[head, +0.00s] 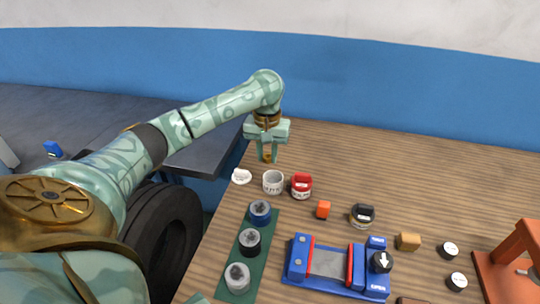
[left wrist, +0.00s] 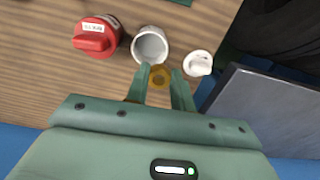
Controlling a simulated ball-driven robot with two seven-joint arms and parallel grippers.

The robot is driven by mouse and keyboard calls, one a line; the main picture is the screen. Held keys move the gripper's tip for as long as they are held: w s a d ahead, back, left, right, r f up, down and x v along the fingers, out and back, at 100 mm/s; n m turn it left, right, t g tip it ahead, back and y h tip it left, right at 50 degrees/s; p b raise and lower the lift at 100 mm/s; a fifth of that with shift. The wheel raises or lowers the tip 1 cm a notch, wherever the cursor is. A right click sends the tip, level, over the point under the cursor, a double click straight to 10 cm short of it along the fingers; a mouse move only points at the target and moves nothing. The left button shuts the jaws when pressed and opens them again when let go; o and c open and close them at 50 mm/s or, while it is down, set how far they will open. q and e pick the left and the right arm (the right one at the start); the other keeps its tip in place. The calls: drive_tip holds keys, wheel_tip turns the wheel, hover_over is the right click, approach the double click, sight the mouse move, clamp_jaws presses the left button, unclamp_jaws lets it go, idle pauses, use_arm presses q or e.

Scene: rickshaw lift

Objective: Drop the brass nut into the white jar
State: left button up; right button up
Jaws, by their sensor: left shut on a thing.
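The white jar (head: 273,181) stands open on the wooden table, between a white lid (head: 241,176) and a red jar (head: 301,186). My left gripper (head: 267,156) is above the table just behind the white jar. It is shut on the brass nut (head: 267,157). In the left wrist view the nut (left wrist: 160,76) sits between the fingertips (left wrist: 159,78), beside the open mouth of the white jar (left wrist: 150,46). The nut is not over the mouth in that view. My right gripper is not in view.
The red jar (left wrist: 97,36) is close beside the white jar. The table behind the gripper is clear.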

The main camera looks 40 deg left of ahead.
sight(267, 157)
use_arm(q)
drive_tip(key=shift+f, duration=0.15)
drive_tip(key=o, duration=1.1)
drive_tip(key=shift+c, duration=0.2)
wheel_tip(267, 157, up, 16)
drive_tip(key=p, duration=0.9)
drive_tip(key=shift+r, duration=0.2)
